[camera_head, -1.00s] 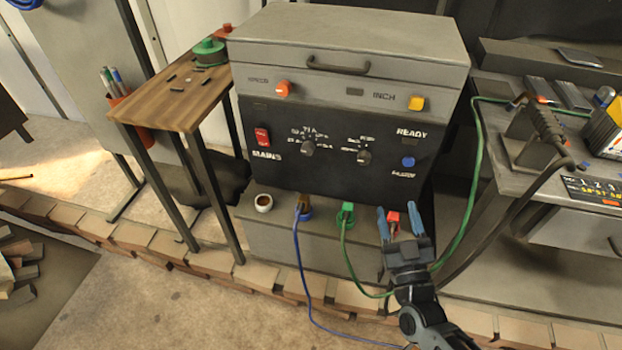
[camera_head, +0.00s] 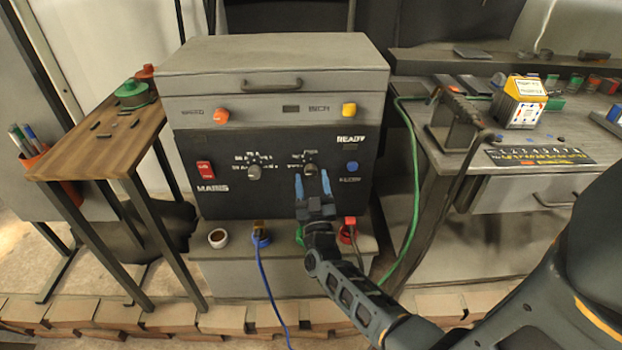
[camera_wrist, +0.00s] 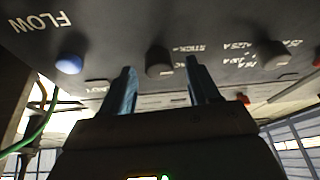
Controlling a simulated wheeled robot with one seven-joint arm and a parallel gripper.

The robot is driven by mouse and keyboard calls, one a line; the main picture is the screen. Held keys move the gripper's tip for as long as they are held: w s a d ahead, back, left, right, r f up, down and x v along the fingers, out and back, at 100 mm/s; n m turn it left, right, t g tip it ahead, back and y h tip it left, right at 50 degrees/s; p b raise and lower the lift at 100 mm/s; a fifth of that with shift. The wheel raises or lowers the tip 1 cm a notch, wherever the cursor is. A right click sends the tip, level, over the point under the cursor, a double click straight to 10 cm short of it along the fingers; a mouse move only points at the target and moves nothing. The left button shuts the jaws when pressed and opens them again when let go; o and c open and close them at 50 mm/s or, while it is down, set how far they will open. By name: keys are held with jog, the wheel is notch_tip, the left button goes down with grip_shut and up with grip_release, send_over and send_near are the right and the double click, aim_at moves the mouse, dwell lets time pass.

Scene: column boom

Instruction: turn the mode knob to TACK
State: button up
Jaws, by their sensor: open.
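The mode knob (camera_head: 311,169) is the right-hand of two round grey knobs on the black front panel of a grey welding machine. It also shows in the wrist view (camera_wrist: 158,62), upside down, with "STICK" readable beside it. Which label it points at is too small to tell. My gripper (camera_head: 312,180) is open and empty, its two blue fingers pointing at the panel just below the knob. In the wrist view my gripper (camera_wrist: 160,72) has the knob lined up between its fingertips. I cannot tell how much gap is left, or whether they touch it.
The amperage knob (camera_head: 254,172) is to the left, the red mains switch (camera_head: 204,170) further left. A blue button (camera_head: 351,166) sits right of the mode knob.

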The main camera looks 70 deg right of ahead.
jog(key=shift+w+d+r, duration=0.15)
jog(key=shift+d+r, duration=0.05)
jog(key=shift+d, duration=0.25)
jog(key=c, duration=1)
jog(key=shift+c, duration=0.2)
jog(key=shift+m+g+h, duration=0.3)
jog(key=shift+m, duration=0.2)
jog(key=m+g, duration=0.1)
jog(key=m, duration=0.1)
jog(key=m+g+h+b, duration=0.1)
jog(key=m, duration=0.2)
jog(key=shift+w+a+f+g, duration=0.1)
jog(key=shift+w+g, duration=0.1)
jog(key=shift+g, duration=0.1)
jog(key=shift+w+m+g+b, duration=0.1)
jog(key=shift+m+g+b, duration=0.1)
jog(key=shift+m+g, duration=1.1)
jog(key=shift+m+g+b, duration=0.15)
jog(key=shift+m+g, duration=0.35)
jog(key=shift+m, duration=1.6)
